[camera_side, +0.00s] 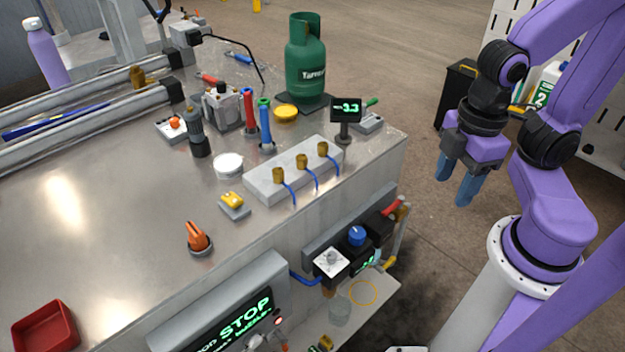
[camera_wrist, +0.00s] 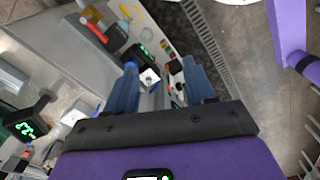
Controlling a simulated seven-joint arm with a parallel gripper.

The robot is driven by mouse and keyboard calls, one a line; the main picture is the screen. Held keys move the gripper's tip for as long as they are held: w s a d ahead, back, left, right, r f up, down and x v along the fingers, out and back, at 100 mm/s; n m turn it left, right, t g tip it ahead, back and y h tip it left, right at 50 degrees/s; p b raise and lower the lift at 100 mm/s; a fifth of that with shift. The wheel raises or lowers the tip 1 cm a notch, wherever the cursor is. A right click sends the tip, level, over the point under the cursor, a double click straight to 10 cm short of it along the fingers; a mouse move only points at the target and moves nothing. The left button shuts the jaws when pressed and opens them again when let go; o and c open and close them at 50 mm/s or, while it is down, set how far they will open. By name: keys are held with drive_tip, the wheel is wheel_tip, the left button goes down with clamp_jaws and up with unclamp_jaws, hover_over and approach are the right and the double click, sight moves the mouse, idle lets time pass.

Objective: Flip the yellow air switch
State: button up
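A yellow switch (camera_side: 232,199) on a small grey base sits on the metal table top, between the orange knob and the white block with brass fittings. It looks like the yellow air switch; its exact tilt is too small to tell. I cannot make it out in the wrist view. My gripper (camera_side: 458,180) hangs off the right side of the table, well away from the switch, with its blue fingers pointing down. In the wrist view my gripper (camera_wrist: 160,72) has its two fingers spread apart with nothing held between them.
The metal table (camera_side: 130,220) carries an orange knob (camera_side: 197,238), a white block (camera_side: 262,184) with brass fittings, a small display (camera_side: 346,110), a green gas bottle (camera_side: 305,60) and a red tray (camera_side: 45,330).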

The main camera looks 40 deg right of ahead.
drive_tip(key=w+a+r+m, duration=0.3)
drive_tip(key=w+a+r, duration=0.1)
drive_tip(key=w+a, duration=0.4)
drive_tip(key=w+a+r+m, duration=0.3)
drive_tip(key=w+a, duration=0.5)
drive_tip(key=w, duration=0.1)
wheel_tip(320, 180, up, 3)
drive_tip(key=m, duration=0.7)
hover_over(232, 198)
wheel_tip(232, 198, down, 17)
drive_tip(key=shift+w+f, duration=0.1)
clamp_jaws()
